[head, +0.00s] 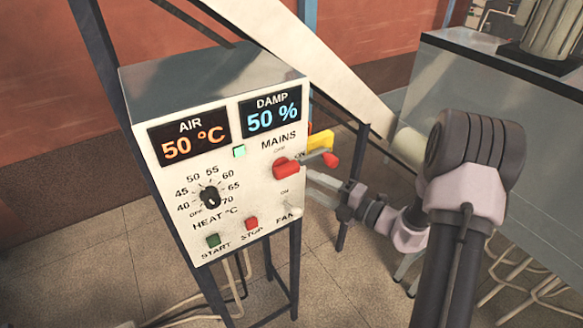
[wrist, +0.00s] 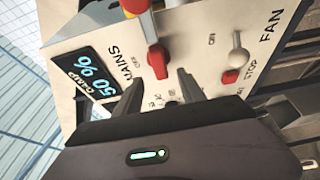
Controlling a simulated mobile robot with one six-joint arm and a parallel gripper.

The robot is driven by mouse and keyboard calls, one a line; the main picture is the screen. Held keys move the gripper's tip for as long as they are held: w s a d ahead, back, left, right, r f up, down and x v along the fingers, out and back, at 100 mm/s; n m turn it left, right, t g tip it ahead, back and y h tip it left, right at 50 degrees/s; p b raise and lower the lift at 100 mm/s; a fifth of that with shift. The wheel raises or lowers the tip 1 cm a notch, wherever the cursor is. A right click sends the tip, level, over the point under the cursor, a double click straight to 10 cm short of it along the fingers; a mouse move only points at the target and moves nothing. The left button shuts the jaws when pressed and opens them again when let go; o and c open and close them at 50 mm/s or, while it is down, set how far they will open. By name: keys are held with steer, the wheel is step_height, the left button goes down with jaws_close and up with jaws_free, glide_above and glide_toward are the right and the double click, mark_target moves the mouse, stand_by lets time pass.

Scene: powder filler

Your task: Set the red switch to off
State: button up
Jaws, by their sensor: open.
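The red switch (head: 287,168) is the red rotary handle under the word MAINS on the front panel. Its grey lever points right, towards the ON mark, and ends in a red tip; the OFF mark is above the hub. In the wrist view the red hub (wrist: 157,62) lies just beyond the fingertips, roughly between them, with the lever running to the top edge. My gripper (head: 314,184) is open and empty, below and right of the hub in the head view. The fingers (wrist: 161,88) look apart from the switch, though contact is hard to judge.
The fan toggle (head: 291,206) is just below my gripper. The heat dial (head: 210,197), green start button (head: 213,240) and red stop button (head: 251,223) are further left. A yellow part (head: 321,141) sits behind the lever. A pale chute (head: 310,62) slopes behind the box.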

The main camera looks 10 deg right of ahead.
mark_target(290, 173)
steer(key=p+x, duration=0.1)
steer(key=x, duration=0.6)
steer(key=shift+s+a+r, duration=0.1)
steer(key=shift+a, duration=0.05)
steer(key=shift+w+a, duration=0.2)
steer(key=shift+w, duration=0.2)
jaws_close()
